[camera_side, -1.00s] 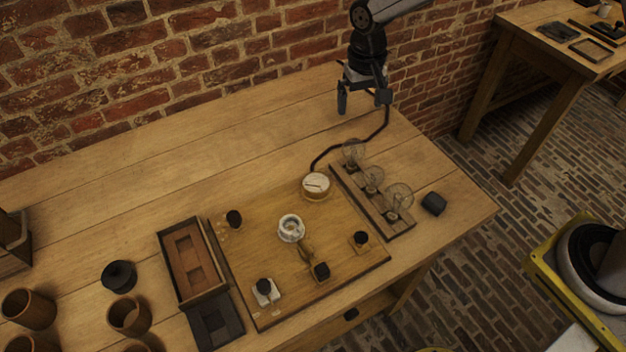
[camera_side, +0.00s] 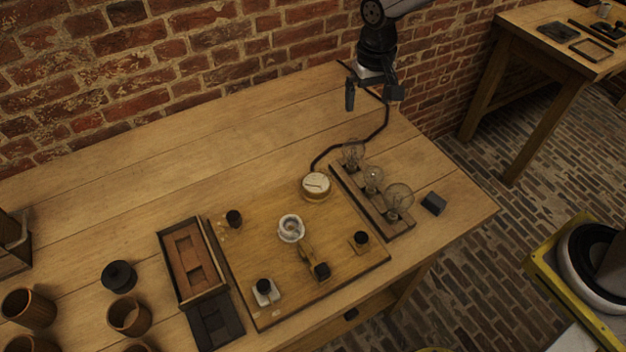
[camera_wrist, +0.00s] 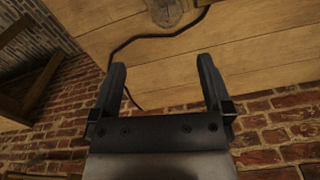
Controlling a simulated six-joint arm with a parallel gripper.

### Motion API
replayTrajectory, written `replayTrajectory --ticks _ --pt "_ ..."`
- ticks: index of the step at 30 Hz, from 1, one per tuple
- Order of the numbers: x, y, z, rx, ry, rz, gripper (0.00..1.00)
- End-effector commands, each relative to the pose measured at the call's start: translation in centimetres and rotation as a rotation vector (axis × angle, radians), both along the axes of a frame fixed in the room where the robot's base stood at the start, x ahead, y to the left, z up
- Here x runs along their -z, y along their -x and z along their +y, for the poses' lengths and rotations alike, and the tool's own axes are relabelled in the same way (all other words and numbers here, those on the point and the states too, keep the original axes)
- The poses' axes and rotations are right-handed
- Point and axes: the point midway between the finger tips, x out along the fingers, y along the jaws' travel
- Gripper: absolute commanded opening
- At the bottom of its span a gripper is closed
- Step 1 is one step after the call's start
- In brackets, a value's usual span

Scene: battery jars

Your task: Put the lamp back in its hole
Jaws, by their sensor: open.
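Three clear glass lamps stand in a row on a narrow wooden strip (camera_side: 386,217) in the side view: a far lamp (camera_side: 353,152), a middle lamp (camera_side: 373,177) and a near lamp (camera_side: 398,197). I cannot tell which of them, if any, is out of its hole. A white round socket-like ring (camera_side: 291,228) sits on the wooden board (camera_side: 262,240). My gripper (camera_side: 373,98) is open and empty, above the back of the table and behind the far lamp. The wrist view shows a lamp's glass (camera_wrist: 168,12) at the top edge, beyond my open gripper (camera_wrist: 162,64).
A round white-faced dial (camera_side: 316,186) stands on the board's back edge, with a black cable (camera_side: 345,146) beyond it. A dark block (camera_side: 434,203) lies right of the lamps. Wooden cups (camera_side: 129,315) and an open box (camera_side: 190,262) are at left. The back left table is clear.

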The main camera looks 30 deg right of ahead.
Motion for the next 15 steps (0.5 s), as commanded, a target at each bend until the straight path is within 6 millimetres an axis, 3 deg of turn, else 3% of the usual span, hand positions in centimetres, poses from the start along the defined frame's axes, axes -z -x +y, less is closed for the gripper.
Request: replayTrajectory --ticks 8,15 --pt "-0.6 4.5 -3.6 -0.048 -0.003 -0.062 1.00" --pt "-0.5 10.0 -6.7 -0.103 0.004 -0.130 1.00"
